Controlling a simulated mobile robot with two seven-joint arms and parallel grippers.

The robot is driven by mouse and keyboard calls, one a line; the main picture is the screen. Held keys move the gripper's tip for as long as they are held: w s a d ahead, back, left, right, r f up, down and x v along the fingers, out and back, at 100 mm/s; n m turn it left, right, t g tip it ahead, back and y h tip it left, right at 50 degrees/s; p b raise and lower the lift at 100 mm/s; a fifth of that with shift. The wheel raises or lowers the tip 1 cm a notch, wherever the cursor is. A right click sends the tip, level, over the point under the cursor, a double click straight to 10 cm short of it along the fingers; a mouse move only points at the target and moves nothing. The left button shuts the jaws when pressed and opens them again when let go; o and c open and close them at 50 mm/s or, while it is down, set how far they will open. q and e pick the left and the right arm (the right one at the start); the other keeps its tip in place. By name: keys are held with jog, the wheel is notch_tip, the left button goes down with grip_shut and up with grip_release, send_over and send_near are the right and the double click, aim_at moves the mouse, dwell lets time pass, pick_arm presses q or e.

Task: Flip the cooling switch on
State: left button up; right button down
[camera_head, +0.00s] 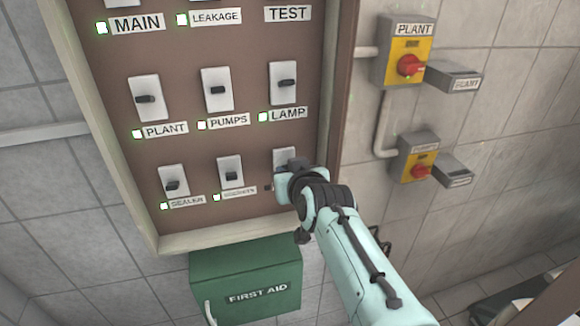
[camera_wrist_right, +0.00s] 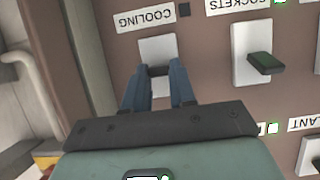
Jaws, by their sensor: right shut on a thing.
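The cooling switch is the bottom right one on the brown panel; its white plate (camera_head: 284,156) shows just above my right gripper (camera_head: 292,172). In the right wrist view the plate (camera_wrist_right: 155,50) and the label "COOLING" (camera_wrist_right: 145,19) appear upside down. The small lamp (camera_wrist_right: 184,9) beside that label is dark. The dark lever (camera_wrist_right: 158,71) sits between the fingertips of my right gripper (camera_wrist_right: 158,78), which is shut on it. In the head view my gripper hides the lever and most of the label. My left gripper is not in view.
The sockets switch (camera_head: 231,172), with its lamp lit green, is the close neighbour. The lamp switch (camera_head: 284,83) is above. The panel's raised frame (camera_head: 328,80) runs close on the right. A green first aid box (camera_head: 246,275) hangs below; red-knobbed isolators (camera_head: 411,66) are on the right wall.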

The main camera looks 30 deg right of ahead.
jog(key=g, duration=0.1)
jog(key=r+g+y, duration=0.1)
jog(key=g, duration=0.2)
jog(key=shift+w+d+r+g, duration=0.15)
jog(key=shift+w+r+g, duration=0.15)
jog(key=shift+w+r, duration=0.1)
jog(key=shift+g, duration=0.3)
jog(key=c, duration=0.9)
grip_release()
jog(key=v, duration=1.3)
jog(key=shift+s+d+r, duration=0.1)
jog(key=shift+d+r, duration=0.05)
jog(key=shift+r, duration=0.1)
